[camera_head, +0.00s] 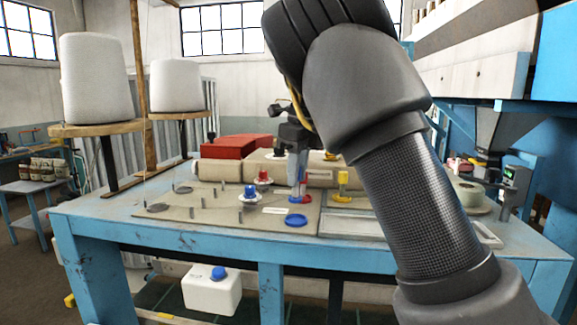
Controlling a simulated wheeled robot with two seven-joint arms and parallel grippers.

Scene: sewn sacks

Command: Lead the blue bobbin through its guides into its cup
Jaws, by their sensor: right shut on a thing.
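My right gripper (298,185) points down over the board and is shut on a blue bobbin (294,199), of which little more than a blue lower edge shows between the fingertips. A flat round blue cup (296,221) lies near the board's front edge, just nearer to me than the gripper. Several thin upright metal guide pegs (240,215) stand on the tan board (165,212) to the left. A blue spool (250,191) sits on a white base left of the gripper. My left gripper is not in view.
A red spool (263,175) stands behind the blue one. A red cup (307,199) is partly hidden behind the fingers. A yellow bobbin (343,179) stands at a yellow cup (339,199) to the right. Large white thread cones (95,80) stand at left. My right arm hides much of the right side.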

